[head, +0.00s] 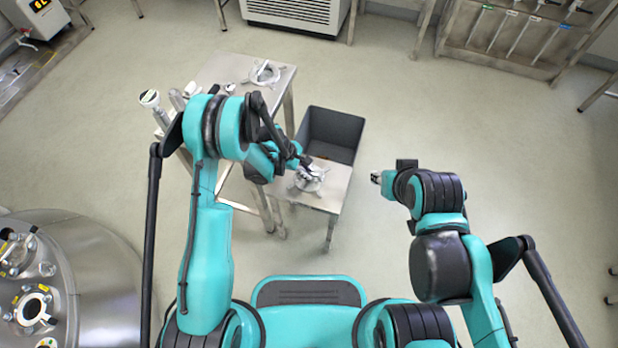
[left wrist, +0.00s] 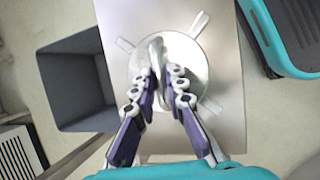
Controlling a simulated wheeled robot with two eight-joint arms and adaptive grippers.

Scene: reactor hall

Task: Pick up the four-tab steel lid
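The four-tab steel lid (head: 312,183) lies on a small steel table, below my left gripper (head: 304,163). In the left wrist view the lid (left wrist: 188,62) is a round shiny plate with tabs at its rim and a raised bar handle across the middle. My left gripper (left wrist: 159,75) has its two fingers drawn close together, one on each side of the handle, and looks shut on it. The fingers hide part of the lid. My right gripper (head: 377,178) is to the right, away from the table and seemingly empty; its finger opening is too small to tell.
The small steel table (head: 333,195) adjoins a dark grey open bin (head: 345,125). A taller steel table (head: 225,68) behind left bears another tabbed metal part (head: 265,73). A large steel vessel (head: 95,265) stands at lower left. The floor to the right is clear.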

